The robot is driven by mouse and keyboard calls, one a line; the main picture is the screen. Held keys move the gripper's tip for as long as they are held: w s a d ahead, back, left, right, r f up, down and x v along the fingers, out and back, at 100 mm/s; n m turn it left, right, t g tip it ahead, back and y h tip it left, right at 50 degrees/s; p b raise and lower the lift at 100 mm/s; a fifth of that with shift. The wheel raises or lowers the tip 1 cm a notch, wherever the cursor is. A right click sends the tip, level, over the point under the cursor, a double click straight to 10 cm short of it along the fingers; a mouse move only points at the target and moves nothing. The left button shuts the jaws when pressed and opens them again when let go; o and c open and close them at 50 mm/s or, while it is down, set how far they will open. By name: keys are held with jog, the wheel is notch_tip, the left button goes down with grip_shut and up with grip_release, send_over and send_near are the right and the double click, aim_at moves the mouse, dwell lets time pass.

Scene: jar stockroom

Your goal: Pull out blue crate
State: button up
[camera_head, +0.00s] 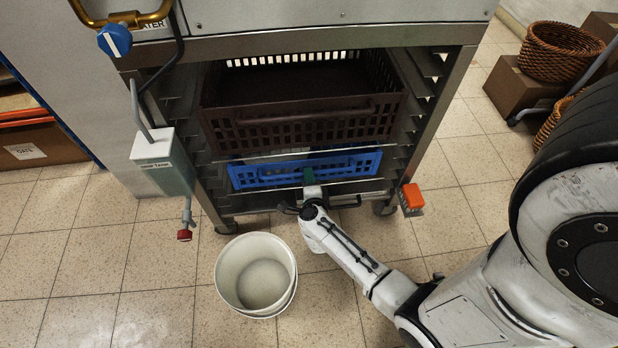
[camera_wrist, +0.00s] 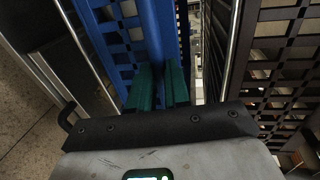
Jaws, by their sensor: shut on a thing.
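The blue crate (camera_head: 262,174) sits low in a metal rack, under a dark brown crate (camera_head: 240,133). Its front wall faces me at the rack's front. My gripper (camera_head: 309,176) is at the middle of that front wall. In the wrist view, the green fingers of my gripper (camera_wrist: 158,82) are shut on the blue crate's front rim or handle (camera_wrist: 155,35). The inside of the blue crate is mostly hidden by the brown crate above it.
A white bucket (camera_head: 256,275) stands on the floor in front of the rack, left of my arm. An orange block (camera_head: 412,198) is at the rack's right leg. A pale green box (camera_head: 160,160) with a lever hangs at the left. Tiled floor is clear at lower left.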

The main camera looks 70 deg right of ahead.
grip_shut()
jog(key=shift+a, duration=0.1)
jog(key=f+p+v, duration=0.1)
jog(key=f+v, duration=0.1)
jog(key=v, duration=1.1)
jog(key=a+f+p+v, duration=0.1)
jog(key=f+v, duration=0.2)
jog(key=v, duration=1.1)
jog(key=shift+s, duration=0.2)
jog(key=o, duration=0.6)
grip_release()
jog(key=shift+c, duration=0.2)
jog(key=p+v, duration=0.1)
jog(key=v, duration=0.9)
jog(key=shift+a, duration=0.4)
